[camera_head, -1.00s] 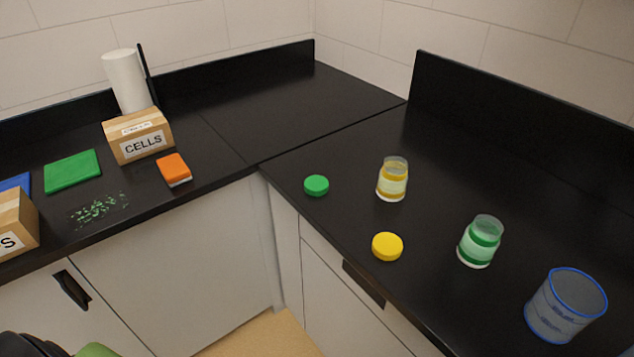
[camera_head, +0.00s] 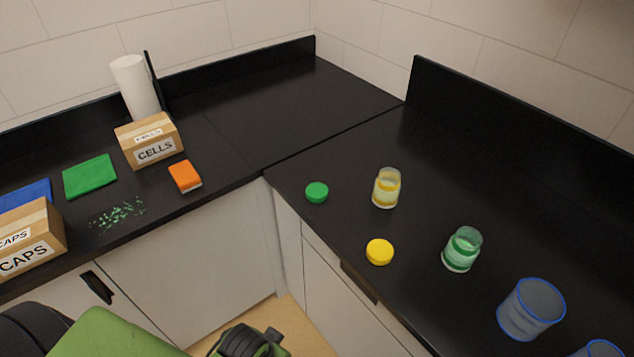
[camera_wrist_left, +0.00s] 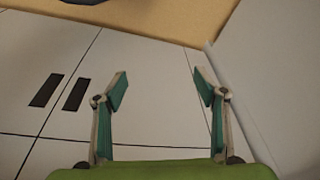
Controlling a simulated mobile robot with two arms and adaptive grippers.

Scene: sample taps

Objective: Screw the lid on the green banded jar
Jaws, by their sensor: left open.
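The green banded jar (camera_head: 462,250) stands upright and open-topped on the right counter. A green lid (camera_head: 316,192) lies flat near the counter's inner corner. A yellow lid (camera_head: 379,252) lies flat nearer the front edge. A yellow banded jar (camera_head: 386,188) stands upright between the green lid and the back. In the left wrist view my left gripper (camera_wrist_left: 160,85) is open and empty, facing cabinet fronts and floor. In the head view parts of my left arm (camera_head: 110,335) show at the bottom left, well away from the jars and lids. My right gripper is not in view.
A blue-rimmed clear container (camera_head: 531,308) stands right of the green jar, with another (camera_head: 602,349) at the frame edge. The left counter holds cartons (camera_head: 150,141), an orange sponge (camera_head: 185,176), a green cloth (camera_head: 90,176) and green bits (camera_head: 118,214). The corner counter is clear.

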